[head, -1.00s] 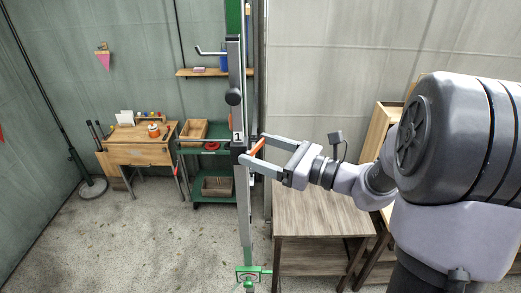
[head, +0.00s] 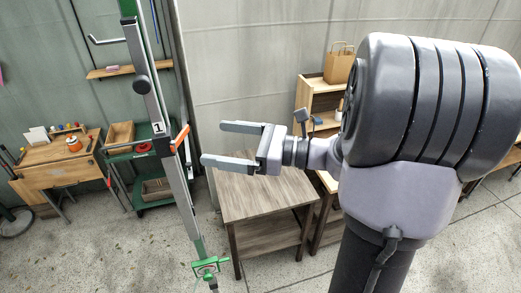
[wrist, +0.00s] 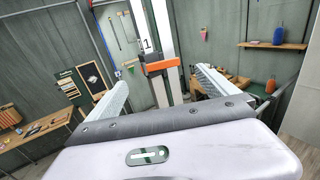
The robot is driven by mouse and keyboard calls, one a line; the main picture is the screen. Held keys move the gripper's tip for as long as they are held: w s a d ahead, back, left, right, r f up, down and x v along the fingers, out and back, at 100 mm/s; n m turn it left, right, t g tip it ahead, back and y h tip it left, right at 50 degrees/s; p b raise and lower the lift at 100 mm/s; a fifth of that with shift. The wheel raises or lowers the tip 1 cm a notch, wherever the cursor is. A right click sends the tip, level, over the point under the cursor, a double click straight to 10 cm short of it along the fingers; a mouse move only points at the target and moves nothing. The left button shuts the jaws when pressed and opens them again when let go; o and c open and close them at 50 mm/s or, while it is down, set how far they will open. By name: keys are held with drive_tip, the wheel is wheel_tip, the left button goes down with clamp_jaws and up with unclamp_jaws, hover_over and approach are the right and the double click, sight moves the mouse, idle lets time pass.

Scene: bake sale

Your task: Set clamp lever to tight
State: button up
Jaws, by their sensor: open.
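The clamp lever (head: 180,138) is an orange bar on the grey upright post (head: 177,178), just below a plate marked 1. In the wrist view the orange lever (wrist: 162,64) lies nearly level across the post, beyond and between my fingers. My gripper (head: 212,144) is open and empty, to the right of the lever and apart from it in the head view. In the wrist view my gripper (wrist: 155,85) shows its two fingers spread wide on either side of the post. No lever label can be read.
A wooden side table (head: 258,192) stands below my gripper. A green cart (head: 130,190) and a wooden workbench (head: 60,175) stand at the left.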

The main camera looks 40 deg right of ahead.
drive_tip(key=v, duration=0.9)
drive_tip(key=shift+b, duration=0.45)
drive_tip(key=shift+a, duration=0.1)
drive_tip(key=shift+c, duration=0.3)
